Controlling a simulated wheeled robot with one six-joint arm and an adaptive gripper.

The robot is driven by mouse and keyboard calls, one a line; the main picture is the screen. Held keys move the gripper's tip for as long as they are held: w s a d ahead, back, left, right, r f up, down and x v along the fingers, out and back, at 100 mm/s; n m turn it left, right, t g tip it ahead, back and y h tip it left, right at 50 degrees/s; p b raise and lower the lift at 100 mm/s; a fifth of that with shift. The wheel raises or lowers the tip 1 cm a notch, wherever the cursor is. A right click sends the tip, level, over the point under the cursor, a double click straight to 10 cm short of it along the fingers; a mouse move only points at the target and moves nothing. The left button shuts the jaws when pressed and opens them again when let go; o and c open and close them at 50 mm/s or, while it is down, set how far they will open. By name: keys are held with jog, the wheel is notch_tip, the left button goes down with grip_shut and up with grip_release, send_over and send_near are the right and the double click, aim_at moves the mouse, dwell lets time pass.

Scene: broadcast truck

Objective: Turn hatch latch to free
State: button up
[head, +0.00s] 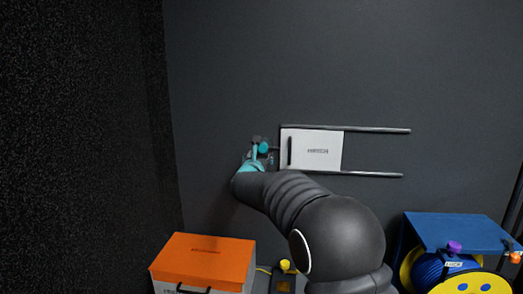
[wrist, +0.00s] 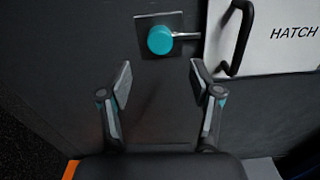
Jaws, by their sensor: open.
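The hatch latch is a teal round knob (wrist: 160,40) on a dark square plate, with a thin metal bar running right from it to the hatch. In the head view the knob (head: 263,148) shows just left of the white hatch. The white hatch panel (wrist: 290,48) carries a black handle (wrist: 238,38) and reads HATCH; it also shows in the head view (head: 325,150) between two rails. My gripper (wrist: 157,78) is open and empty, its fingers apart, below the knob in the wrist view and not touching it. In the head view my gripper (head: 256,152) is partly hidden by my wrist.
Two horizontal rails (head: 375,130) run right from the hatch along the dark wall. An orange-lidded box (head: 205,256) stands at the lower left.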

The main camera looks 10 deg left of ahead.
aim_at(262, 149)
jog(key=shift+w+d+p, duration=0.1)
jog(key=shift+w+p, duration=0.6)
jog(key=shift+w, duration=2.8)
jog(key=c, duration=1.1)
